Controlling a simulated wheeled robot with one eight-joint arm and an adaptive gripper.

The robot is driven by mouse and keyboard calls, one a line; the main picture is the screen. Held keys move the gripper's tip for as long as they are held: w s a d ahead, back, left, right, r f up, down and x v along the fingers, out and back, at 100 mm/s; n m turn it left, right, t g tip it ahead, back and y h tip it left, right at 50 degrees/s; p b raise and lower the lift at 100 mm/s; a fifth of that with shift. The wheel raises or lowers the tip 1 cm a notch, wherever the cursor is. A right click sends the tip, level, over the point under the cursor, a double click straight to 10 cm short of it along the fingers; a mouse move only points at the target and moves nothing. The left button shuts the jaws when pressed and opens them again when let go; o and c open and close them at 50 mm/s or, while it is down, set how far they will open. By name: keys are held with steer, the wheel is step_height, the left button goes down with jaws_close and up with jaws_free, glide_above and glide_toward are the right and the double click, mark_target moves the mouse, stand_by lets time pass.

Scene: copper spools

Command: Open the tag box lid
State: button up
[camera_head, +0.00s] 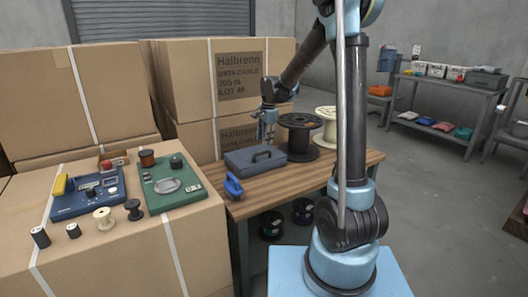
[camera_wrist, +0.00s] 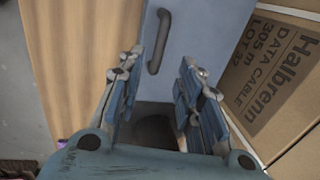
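The tag box (camera_head: 254,161) is a grey-blue case with a dark handle on its lid, and it sits on the wooden workbench. Its lid looks shut. In the wrist view the flat lid (camera_wrist: 205,30) fills the upper middle, with the dark handle (camera_wrist: 158,42) near its left edge. My gripper (camera_head: 267,134) is above the far side of the box in the head view. In the wrist view my gripper (camera_wrist: 158,68) has its fingers wide apart with nothing held between them. I cannot tell the exact height of the fingertips above the lid.
A black spool (camera_head: 299,137) and a pale spool (camera_head: 328,128) stand right of the box. A blue hand tool (camera_head: 233,187) lies at the bench's front left. Tall cartons (camera_head: 232,85) stand behind the bench. Bare wood (camera_head: 262,205) is free in front of the box.

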steer(key=f, duration=0.5)
steer(key=w+f, duration=0.1)
steer(key=f, duration=0.1)
steer(key=shift+w+a+f, duration=0.1)
steer(key=shift+a+f, duration=0.05)
steer(key=shift+a, duration=0.25)
